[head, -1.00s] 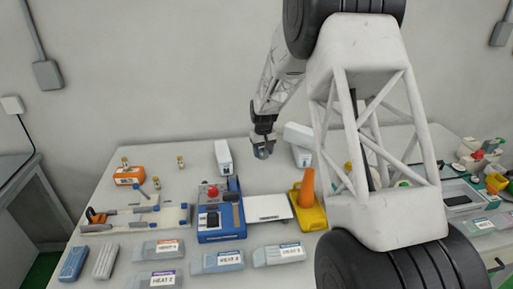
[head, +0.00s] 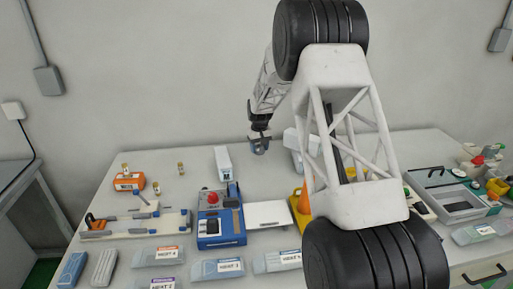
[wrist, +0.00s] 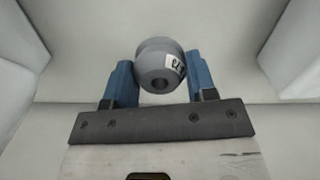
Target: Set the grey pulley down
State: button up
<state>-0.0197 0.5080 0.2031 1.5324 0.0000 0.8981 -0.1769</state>
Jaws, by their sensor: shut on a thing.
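In the head view my gripper (head: 259,143) is small and holds the pulley above the back of the table, near a white upright box. The surface under the pulley is not clear in the wrist view.
The white box (head: 223,162) stands left of my gripper, and another pale box (head: 293,140) is partly behind my arm. A blue machine (head: 220,222), a white plate (head: 268,214) and an orange cone piece (head: 301,205) are in front. Labelled bags (head: 217,269) line the front.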

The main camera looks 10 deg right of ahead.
jog(key=shift+w+f, duration=0.15)
jog(key=shift+w, duration=1.65)
jog(key=shift+w+f, duration=0.15)
jog(key=shift+w, duration=1.65)
jog(key=shift+f, duration=1.75)
jog(key=shift+f, duration=0.15)
jog(key=o, duration=0.9)
jog(key=shift+o, duration=0.2)
notch_tip(320, 180, up, 12)
